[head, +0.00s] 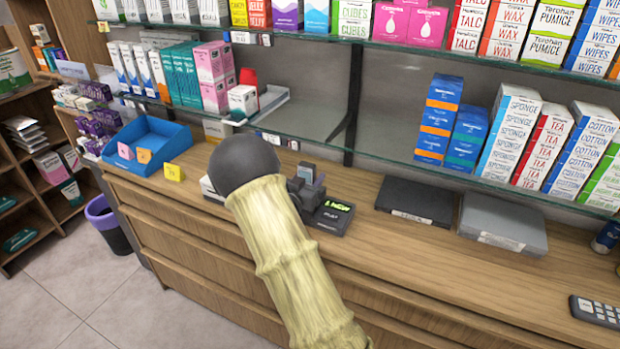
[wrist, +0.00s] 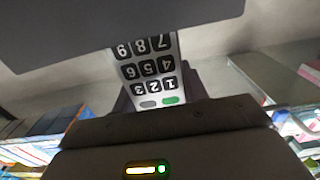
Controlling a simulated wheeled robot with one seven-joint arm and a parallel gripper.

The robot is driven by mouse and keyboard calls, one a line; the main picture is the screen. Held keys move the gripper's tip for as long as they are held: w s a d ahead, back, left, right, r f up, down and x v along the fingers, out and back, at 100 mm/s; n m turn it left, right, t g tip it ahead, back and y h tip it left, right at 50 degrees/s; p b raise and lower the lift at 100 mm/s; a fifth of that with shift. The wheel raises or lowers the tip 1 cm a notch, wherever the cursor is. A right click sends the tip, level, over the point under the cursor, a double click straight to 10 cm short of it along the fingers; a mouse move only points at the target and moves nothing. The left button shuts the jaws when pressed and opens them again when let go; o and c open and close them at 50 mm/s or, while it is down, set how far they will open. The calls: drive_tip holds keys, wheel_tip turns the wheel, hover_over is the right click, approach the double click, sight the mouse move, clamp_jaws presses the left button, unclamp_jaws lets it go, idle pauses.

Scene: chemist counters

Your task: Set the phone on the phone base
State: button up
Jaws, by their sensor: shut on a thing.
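The phone (wrist: 150,70), pale with dark number keys and a green key, shows in the wrist view. In the head view its grey upper part (head: 307,171) shows above my gripper (head: 303,190). My gripper is shut on the phone and holds it roughly upright. A dark base with a lit green display (head: 336,214), apparently the phone base, sits on the wooden counter just below and right of my gripper. My gripper and arm hide part of it. I cannot tell whether the phone touches the base.
Right of the base, a black flat box (head: 414,200) and a grey one (head: 503,222) lie on the counter (head: 420,260). A blue tray (head: 150,140) is at left. A glass shelf (head: 400,170) with boxes hangs behind. A keypad device (head: 597,311) lies far right.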

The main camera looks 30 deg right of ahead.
drive_tip(key=shift+f+b, duration=0.4)
drive_tip(key=shift+f, duration=0.1)
drive_tip(key=o, duration=0.7)
drive_tip(key=shift+o, duration=0.2)
drive_tip(key=shift+s+a, duration=0.1)
drive_tip(key=v, duration=1)
drive_tip(key=shift+s+a, duration=0.25)
drive_tip(key=shift+a, duration=0.05)
idle(0.7)
